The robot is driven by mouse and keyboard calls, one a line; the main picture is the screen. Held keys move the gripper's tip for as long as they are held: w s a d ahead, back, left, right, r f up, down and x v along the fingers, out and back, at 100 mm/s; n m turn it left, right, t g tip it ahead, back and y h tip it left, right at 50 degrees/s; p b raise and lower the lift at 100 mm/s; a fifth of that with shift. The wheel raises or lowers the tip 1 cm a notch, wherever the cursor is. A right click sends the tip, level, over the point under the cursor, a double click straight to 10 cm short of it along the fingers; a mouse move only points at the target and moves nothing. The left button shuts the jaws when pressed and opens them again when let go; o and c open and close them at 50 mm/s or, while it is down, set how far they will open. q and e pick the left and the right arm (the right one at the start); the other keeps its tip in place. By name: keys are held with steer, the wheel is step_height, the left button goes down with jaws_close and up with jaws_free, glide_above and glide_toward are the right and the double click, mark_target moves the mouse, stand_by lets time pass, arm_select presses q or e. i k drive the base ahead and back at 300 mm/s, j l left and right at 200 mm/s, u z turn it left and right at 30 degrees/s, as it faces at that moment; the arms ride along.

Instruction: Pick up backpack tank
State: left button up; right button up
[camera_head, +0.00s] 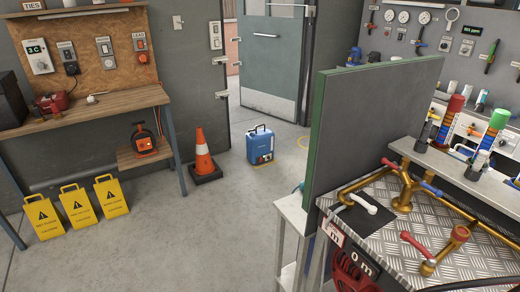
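A blue backpack tank (260,146) with a dark handle on top stands upright on the grey floor, near the middle of the head view. It is in front of the doorway and to the right of an orange traffic cone. Its front has a pale label with dark and red marks. Neither of my grippers shows in the view, and nothing is touching the tank.
The traffic cone (203,157) stands left of the tank. Several yellow caution signs (77,207) line the floor beside a wooden workbench (90,110). A grey partition (362,140) and a metal-topped bench (400,235) block the right. Floor in the middle front is clear.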

mark_target(259, 144)
steer(key=i+j+u, duration=0.35)
steer(key=i, duration=0.15)
steer(key=i+j+u, duration=0.3)
steer(key=i, duration=0.25)
steer(key=i+u, duration=0.35)
steer(key=i, duration=0.2)
steer(key=i+l+z, duration=0.1)
steer(key=i+z, duration=0.35)
steer(key=i, duration=0.15)
steer(key=i+j+z, duration=0.1)
steer(key=i+z, duration=0.35)
steer(key=i, duration=0.15)
steer(key=i+j+z, duration=0.45)
steer(key=i+l+z, duration=0.4)
steer(key=i, duration=0.25)
steer(key=i+z, duration=0.45)
steer(key=i, duration=0.2)
steer(key=i+j+z, duration=0.2)
steer(key=i+z, duration=0.2)
steer(key=i, duration=0.25)
steer(key=i+u, duration=0.35)
steer(key=i+l+u, duration=0.2)
steer(key=i+u, duration=0.15)
steer(key=i+l+u, duration=0.35)
steer(key=j, duration=0.1)
